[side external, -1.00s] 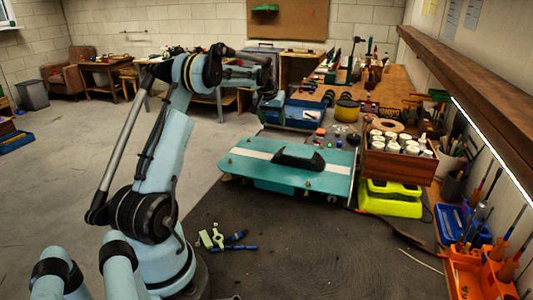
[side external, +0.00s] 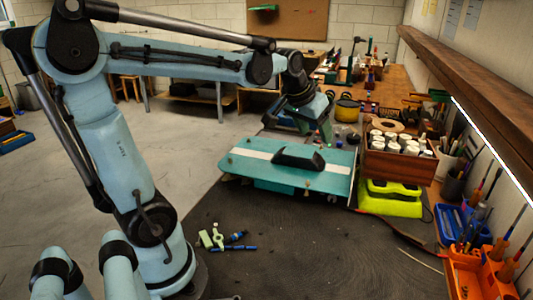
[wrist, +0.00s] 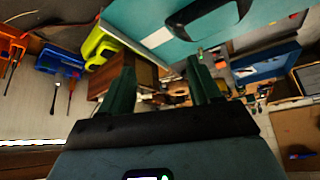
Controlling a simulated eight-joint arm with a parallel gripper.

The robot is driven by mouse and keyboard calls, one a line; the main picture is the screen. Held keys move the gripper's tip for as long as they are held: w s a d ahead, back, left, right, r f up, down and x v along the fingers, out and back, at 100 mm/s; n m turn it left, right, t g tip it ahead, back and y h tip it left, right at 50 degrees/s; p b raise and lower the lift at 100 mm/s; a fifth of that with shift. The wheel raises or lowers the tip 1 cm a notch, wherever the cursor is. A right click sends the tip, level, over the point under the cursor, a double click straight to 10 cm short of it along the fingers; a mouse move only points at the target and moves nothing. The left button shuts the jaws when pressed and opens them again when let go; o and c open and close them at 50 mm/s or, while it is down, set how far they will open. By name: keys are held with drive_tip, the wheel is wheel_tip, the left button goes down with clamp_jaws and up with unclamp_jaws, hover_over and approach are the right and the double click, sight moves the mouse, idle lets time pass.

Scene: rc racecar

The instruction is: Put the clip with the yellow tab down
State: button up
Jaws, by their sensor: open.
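The teal car body (side external: 260,152) with a white stripe and a black raised piece (side external: 298,157) sits on the dark mat. It also shows at the top of the wrist view (wrist: 135,15). Small yellowish bits (side external: 307,184) show near its edges, too small to identify; I cannot make out which, if any, is the clip with the yellow tab. My gripper (side external: 322,134) is just beyond the far edge of the body. In the wrist view its dark green fingers (wrist: 160,65) are spread apart, with nothing visibly held between them.
Blue (side external: 463,222) and orange (side external: 480,270) tool trays are at right. Small tools (side external: 222,238) lie on the mat in front, where much is clear.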

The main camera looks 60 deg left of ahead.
drive_tip(key=s+d+f+m+t+h, duration=0.1)
drive_tip(key=s+d+f+m, duration=0.2)
drive_tip(key=s+d, duration=0.7)
wheel_tip(320, 180, down, 2)
drive_tip(key=shift+d+f+m+h, duration=0.25)
drive_tip(key=shift+d+m+h, duration=0.15)
drive_tip(key=shift+d, duration=0.85)
